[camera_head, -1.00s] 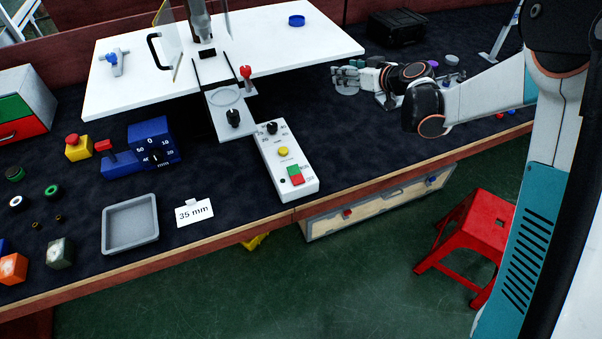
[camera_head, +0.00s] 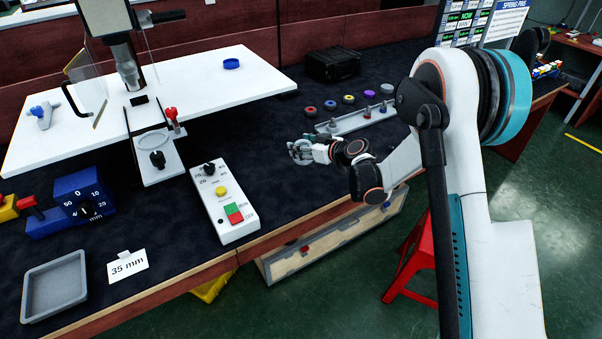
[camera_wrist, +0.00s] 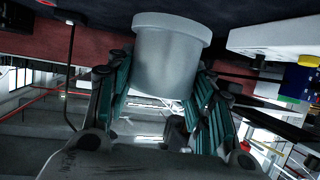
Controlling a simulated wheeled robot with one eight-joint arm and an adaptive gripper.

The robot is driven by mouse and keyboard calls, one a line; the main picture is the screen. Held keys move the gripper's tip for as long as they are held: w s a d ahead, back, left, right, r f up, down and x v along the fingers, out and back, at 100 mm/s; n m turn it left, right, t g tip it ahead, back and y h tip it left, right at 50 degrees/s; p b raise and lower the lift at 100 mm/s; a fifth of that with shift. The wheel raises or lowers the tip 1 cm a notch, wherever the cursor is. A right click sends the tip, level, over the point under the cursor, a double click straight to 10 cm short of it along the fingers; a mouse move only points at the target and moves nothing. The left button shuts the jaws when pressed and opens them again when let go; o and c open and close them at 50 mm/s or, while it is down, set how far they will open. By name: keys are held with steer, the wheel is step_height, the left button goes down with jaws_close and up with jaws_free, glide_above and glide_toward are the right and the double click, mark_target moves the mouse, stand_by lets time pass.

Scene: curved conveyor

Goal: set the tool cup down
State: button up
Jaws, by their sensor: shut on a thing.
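The tool cup (camera_wrist: 170,60) is a plain grey cylinder with a wider rim. In the wrist view my gripper (camera_wrist: 165,95) is shut on it, with a teal-padded finger on either side. In the head view my gripper (camera_head: 313,150) is small, above the dark mat right of the white control box, with the pale cup (camera_head: 299,153) at its left end. The wide rim faces the dark mat in the wrist view. I cannot tell whether the cup touches the mat.
A pale rack (camera_head: 347,124) with small pegs stands behind my gripper, with several coloured discs beyond it. The control box (camera_head: 224,205) is to the left. A black case (camera_head: 332,64) is at the back. The mat between the control box and my gripper is clear.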

step_height(320, 180, down, 10)
steer(key=b, duration=0.3)
steer(key=shift+r, duration=0.25)
steer(key=shift+f, duration=0.1)
steer(key=o, duration=1.2)
